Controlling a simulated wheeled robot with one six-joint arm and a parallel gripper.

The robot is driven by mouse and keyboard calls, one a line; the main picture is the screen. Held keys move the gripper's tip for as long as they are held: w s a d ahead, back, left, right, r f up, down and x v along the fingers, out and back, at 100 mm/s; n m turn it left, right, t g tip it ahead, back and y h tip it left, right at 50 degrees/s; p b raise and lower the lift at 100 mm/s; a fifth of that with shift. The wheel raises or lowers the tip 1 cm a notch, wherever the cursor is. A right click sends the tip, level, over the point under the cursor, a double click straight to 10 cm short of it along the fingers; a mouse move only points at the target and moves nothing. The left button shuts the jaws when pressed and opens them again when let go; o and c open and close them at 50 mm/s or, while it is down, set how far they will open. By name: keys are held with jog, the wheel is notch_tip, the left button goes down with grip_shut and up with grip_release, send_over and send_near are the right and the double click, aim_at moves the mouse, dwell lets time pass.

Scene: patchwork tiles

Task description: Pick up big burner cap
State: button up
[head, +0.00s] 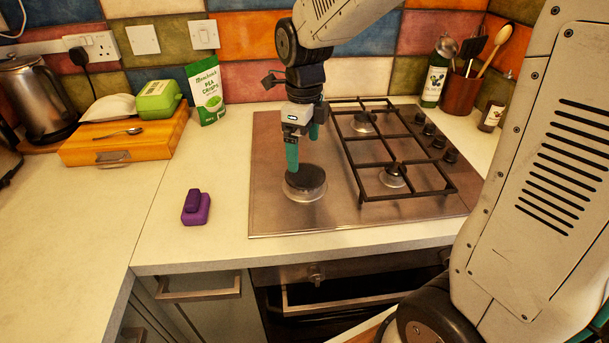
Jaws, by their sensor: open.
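The big burner cap (307,180) is a dark round disc on the burner at the left front of the steel hob (275,215). It sits on a pale metal burner ring (305,197). My gripper (303,150) hangs over the left part of the hob, pointing down, with teal fingers. One finger reaches down at the cap's upper left edge in the picture; the other shows higher and to the right. The gripper is open with nothing between its fingers. I cannot tell whether the left finger touches the cap.
A black pan grate (358,165) covers the hob's right part, over smaller burners. Purple blocks (196,207) lie on the counter to the left. The front left counter is clear.

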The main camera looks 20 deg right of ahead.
aim_at(306, 173)
jog(key=f, duration=0.6)
jog(key=shift+s+f, duration=0.15)
jog(key=shift+s, duration=0.15)
jog(key=c, duration=0.9)
